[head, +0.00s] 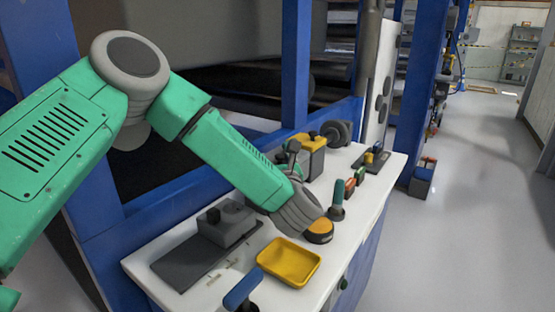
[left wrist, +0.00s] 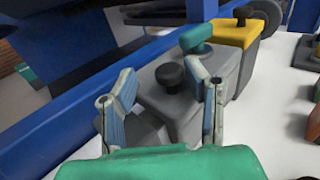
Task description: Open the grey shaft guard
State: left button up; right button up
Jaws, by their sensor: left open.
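A grey box-like guard with a round black knob (left wrist: 170,76) on top stands ahead in the left wrist view, beside a yellow block (left wrist: 232,36). I take it for the shaft guard. My left gripper (left wrist: 160,88) is open, its two fingers on either side of the knob in that view; whether they touch it I cannot tell. In the head view my left gripper (head: 292,160) is small and partly hidden by my green arm, near the yellow block (head: 313,152). Another grey box (head: 228,222) with a black knob stands on a dark plate. My right gripper is not in view.
A yellow tray (head: 289,263) and a blue-handled item (head: 242,290) lie at the bench's front. A green-handled tool (head: 338,200) and small coloured items are to the right. Blue machine posts (head: 296,70) rise behind. The floor (head: 460,220) at right is clear.

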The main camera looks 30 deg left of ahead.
pick_arm(q)
jog(key=shift+w+a, duration=0.35)
jog(key=shift+w+d, duration=0.1)
jog(key=shift+d+r, duration=0.15)
jog(key=shift+d, duration=0.35)
jog(key=shift+d+r, duration=0.15)
jog(key=shift+d, duration=0.35)
jog(key=c, duration=0.5)
jog(key=shift+a, duration=0.15)
grip_shut()
jog(key=shift+a, duration=0.35)
jog(key=shift+a+f, duration=0.1)
jog(key=shift+a, duration=0.1)
